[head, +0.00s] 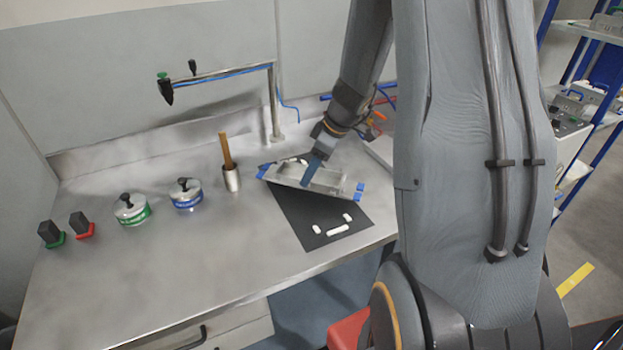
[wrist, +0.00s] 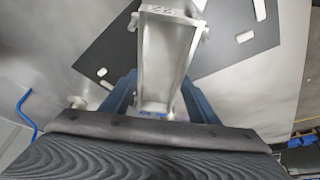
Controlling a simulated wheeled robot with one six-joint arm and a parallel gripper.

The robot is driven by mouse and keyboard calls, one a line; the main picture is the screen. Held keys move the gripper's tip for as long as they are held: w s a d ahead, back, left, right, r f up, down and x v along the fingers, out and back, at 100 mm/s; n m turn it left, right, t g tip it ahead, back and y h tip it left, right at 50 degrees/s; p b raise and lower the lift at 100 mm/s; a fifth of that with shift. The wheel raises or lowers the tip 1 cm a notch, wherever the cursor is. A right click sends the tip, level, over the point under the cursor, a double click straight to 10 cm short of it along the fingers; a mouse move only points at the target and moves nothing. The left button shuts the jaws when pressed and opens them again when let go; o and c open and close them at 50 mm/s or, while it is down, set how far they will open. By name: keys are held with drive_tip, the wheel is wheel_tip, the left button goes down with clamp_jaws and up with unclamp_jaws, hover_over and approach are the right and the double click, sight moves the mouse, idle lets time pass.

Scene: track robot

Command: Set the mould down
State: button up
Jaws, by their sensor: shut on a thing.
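The mould (head: 325,182) is a long grey metal trough with blue pieces at both ends. In the head view it lies tilted across the back part of a dark mat (head: 322,213). My gripper (head: 314,170) is shut on the mould, its blue fingers on either side of it. The wrist view shows the mould (wrist: 165,55) between the two fingers (wrist: 158,95), with the dark mat (wrist: 225,62) beyond it. I cannot tell whether the mould touches the mat. Several small white pieces (head: 337,231) lie on the mat. My gripper and the mould hide part of the mat.
A metal cup (head: 232,180) with a wooden handle stands left of the mould. Further left are a blue-banded tin (head: 187,195), a green-banded tin (head: 132,211) and two black-handled blocks (head: 79,226). A metal arm (head: 275,105) stands behind. The front left of the bench is clear.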

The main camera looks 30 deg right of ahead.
drive_tip(key=shift+f+p, duration=0.35)
drive_tip(key=shift+f, duration=1.45)
drive_tip(key=shift+f, duration=0.1)
drive_tip(key=o, duration=1.7)
drive_tip(key=shift+c, duration=0.2)
drive_tip(key=shift+r, duration=0.35)
drive_tip(key=b+v, duration=0.2)
drive_tip(key=v, duration=0.8)
drive_tip(key=s+a+m+g+h, duration=0.1)
drive_tip(key=s+a+m+h, duration=0.2)
drive_tip(key=s+a+m, duration=0.6)
drive_tip(key=s+a, duration=0.5)
drive_tip(key=shift+s+a+g, duration=0.3)
drive_tip(key=shift+g, duration=0.1)
